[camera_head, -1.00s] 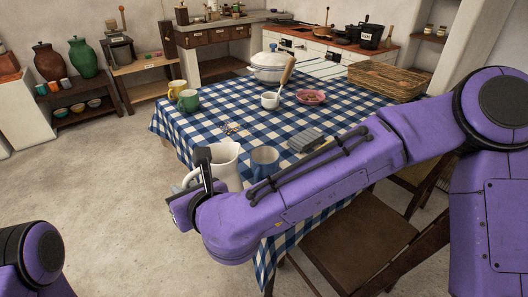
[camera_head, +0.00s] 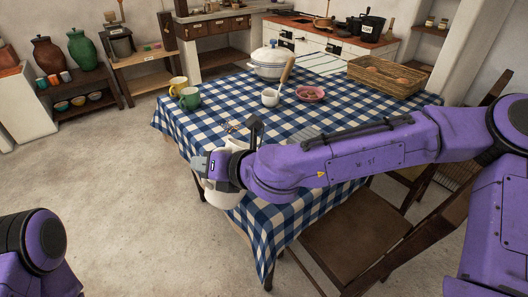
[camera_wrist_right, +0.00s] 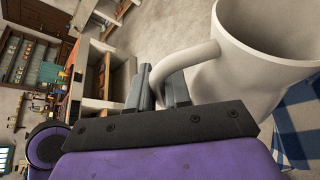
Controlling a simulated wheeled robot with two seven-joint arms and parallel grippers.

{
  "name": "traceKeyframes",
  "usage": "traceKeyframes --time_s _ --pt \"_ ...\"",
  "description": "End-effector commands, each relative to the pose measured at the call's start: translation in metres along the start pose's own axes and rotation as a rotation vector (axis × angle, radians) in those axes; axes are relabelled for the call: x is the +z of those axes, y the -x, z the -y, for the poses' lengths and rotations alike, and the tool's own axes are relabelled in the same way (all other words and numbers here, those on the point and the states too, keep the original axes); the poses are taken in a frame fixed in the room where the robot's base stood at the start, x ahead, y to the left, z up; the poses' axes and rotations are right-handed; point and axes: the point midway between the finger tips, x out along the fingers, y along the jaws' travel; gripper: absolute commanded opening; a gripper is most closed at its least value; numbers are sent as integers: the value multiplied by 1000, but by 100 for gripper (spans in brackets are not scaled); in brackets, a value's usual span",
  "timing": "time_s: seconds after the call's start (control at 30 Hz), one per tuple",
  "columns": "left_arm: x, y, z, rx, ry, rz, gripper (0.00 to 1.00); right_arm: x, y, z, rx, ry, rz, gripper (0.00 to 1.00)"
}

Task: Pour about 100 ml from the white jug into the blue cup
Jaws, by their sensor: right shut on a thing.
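The white jug (camera_head: 217,196) is at the near left edge of the table in the head view, partly hidden by my right gripper and wrist. My right gripper (camera_head: 228,150) is shut on the jug's handle. In the right wrist view the fingers (camera_wrist_right: 160,88) close around the lower part of the curved handle (camera_wrist_right: 185,57), beside the jug's body (camera_wrist_right: 250,65). The blue cup is hidden behind my right forearm in the head view. My left gripper is out of view.
A blue-checked tablecloth (camera_head: 210,115) covers the table. Yellow and green mugs (camera_head: 189,98), a small white pot (camera_head: 270,97), a pink bowl (camera_head: 310,93), a white tureen (camera_head: 271,62) and a wicker basket (camera_head: 392,78) stand farther back. A wooden chair (camera_head: 350,230) is at the near right.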

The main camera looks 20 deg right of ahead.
Motion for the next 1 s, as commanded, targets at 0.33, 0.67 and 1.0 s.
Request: traceKeyframes --time_s 0.33,0.67,1.0 --pt "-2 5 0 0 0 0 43 12 3 6 54 -127 -20 0" --pt "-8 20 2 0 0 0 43 30 11 3 105 -246 -44 0" --pt "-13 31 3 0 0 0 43 45 17 4 150 -357 -64 0"
